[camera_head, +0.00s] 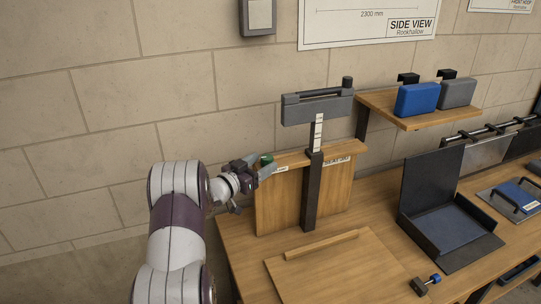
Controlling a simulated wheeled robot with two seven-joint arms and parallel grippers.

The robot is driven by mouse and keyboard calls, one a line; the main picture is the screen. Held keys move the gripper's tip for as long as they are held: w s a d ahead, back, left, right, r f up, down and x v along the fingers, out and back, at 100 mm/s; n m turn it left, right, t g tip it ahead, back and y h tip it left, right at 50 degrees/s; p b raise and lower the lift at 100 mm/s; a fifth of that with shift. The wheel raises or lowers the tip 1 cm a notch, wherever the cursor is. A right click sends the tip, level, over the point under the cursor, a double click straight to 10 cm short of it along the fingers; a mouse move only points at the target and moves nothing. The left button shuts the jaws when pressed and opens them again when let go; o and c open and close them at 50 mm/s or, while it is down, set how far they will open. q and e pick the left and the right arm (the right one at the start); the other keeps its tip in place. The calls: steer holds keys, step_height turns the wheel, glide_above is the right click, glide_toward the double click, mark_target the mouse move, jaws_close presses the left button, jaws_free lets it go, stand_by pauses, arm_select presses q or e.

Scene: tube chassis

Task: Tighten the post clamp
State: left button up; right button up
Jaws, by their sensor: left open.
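A dark upright post (312,195) stands in front of a wooden back panel on the bench. A white marked inner post (318,134) rises out of it and carries a grey horizontal head (316,108) with a dark knob on top. I cannot make out which part is the post clamp; the joint where the inner post enters the dark post is small in view. My left gripper (262,172) is open at the panel's upper left corner, left of the post and apart from it. A small green part (266,159) shows by its fingertips; whether they touch it is unclear. My right gripper is not in view.
A wooden shelf (420,117) on the wall holds a blue case (417,99) and a grey case (457,93). A dark folded stand (440,232) is on the bench at right. A small blue-knobbed part (433,279) lies at the front. A board (335,271) lies before the post.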

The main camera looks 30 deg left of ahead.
mark_target(267, 157)
arm_select(q)
steer(key=x, duration=0.2)
steer(key=shift+w, duration=0.4)
steer(key=shift+w+a+p, duration=0.1)
steer(key=shift+w+p, duration=0.2)
steer(key=c, duration=1)
steer(key=shift+o, duration=0.2)
steer(key=shift+f+m+g+h, duration=0.1)
steer(key=shift+m+g+h, duration=0.5)
steer(key=shift+m+h, duration=0.8)
steer(key=shift+m+g+h, duration=0.8)
steer(key=shift+g+h, duration=0.1)
steer(key=shift+h, duration=1)
